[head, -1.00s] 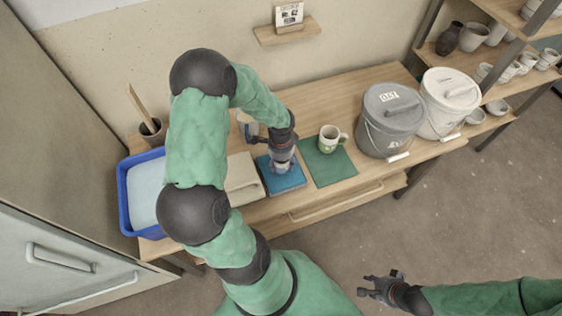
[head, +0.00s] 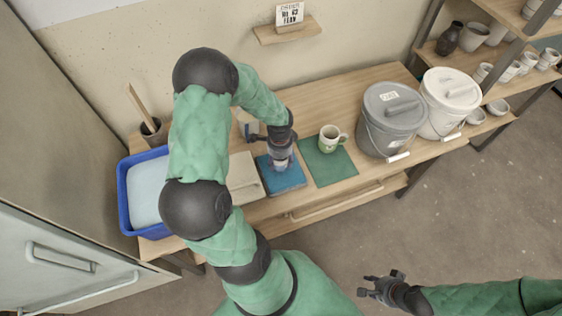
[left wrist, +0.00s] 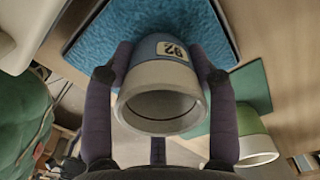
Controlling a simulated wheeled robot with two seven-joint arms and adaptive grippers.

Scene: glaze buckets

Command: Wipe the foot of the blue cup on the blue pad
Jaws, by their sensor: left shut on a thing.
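The blue cup (left wrist: 150,72), with a pale rim and a number label, is held between the two fingers of my left gripper (left wrist: 162,92). Its open mouth faces the wrist camera and its foot points to the blue pad (left wrist: 92,28). In the head view my left gripper (head: 281,157) is over the blue pad (head: 285,183), with the cup mostly hidden under it. The foot looks at or very near the pad; contact is hidden. My right gripper (head: 372,287) is open and empty, off the front of the table.
A green-and-white mug (head: 328,140) stands on a green mat (head: 330,168) right of the pad. A beige block (head: 242,178) and a blue water tub (head: 126,195) are left. Grey (head: 390,120) and white (head: 445,105) lidded buckets stand on the right.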

